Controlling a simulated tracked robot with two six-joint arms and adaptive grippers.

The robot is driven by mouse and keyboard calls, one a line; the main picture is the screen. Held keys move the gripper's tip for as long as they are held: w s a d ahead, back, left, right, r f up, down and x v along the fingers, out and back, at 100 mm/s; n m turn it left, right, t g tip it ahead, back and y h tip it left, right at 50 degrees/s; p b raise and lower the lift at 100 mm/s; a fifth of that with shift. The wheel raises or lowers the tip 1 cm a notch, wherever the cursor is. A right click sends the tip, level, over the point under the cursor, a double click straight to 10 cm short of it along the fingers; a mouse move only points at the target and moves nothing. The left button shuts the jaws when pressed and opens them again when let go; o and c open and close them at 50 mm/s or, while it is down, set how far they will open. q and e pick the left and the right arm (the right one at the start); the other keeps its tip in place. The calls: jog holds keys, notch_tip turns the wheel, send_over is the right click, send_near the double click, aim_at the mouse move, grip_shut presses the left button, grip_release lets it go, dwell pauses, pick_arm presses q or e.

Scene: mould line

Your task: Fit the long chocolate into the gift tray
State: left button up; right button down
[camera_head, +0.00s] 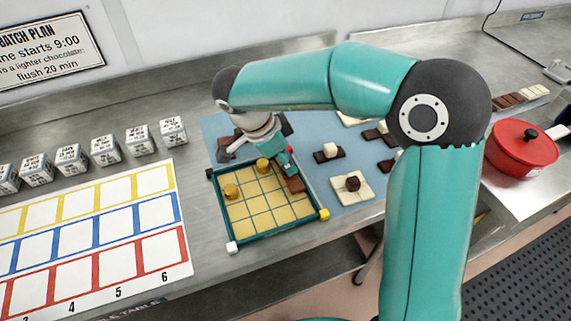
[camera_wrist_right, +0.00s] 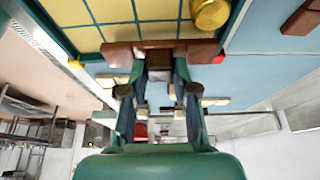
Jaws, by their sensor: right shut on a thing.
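The gift tray (camera_head: 283,231) has a dark green rim and a yellow gridded floor; its edge also shows at the top of the right wrist view (camera_wrist_right: 88,57). Two gold round pieces (camera_head: 231,191) (camera_head: 262,165) sit in it. My right gripper (camera_head: 289,172) is at the tray's right side, shut on a brown long chocolate (camera_head: 295,185). In the right wrist view the long chocolate (camera_wrist_right: 120,54) lies crosswise and sticks out past both fingers, with a darker block part between them. It overlaps the tray edge; I cannot tell whether it touches the floor. My left gripper is not in view.
A blue mat (camera_head: 325,181) beside the tray holds several other chocolates, including a cream square with a dark knob (camera_head: 352,187). A red pot (camera_head: 520,150) stands at right. A coloured grid card (camera_head: 100,235) and several printed cubes (camera_head: 138,138) are at left.

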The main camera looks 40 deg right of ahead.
jog(key=shift+f, duration=0.85)
jog(key=c, duration=0.9)
grip_release()
jog(key=v, duration=1.2)
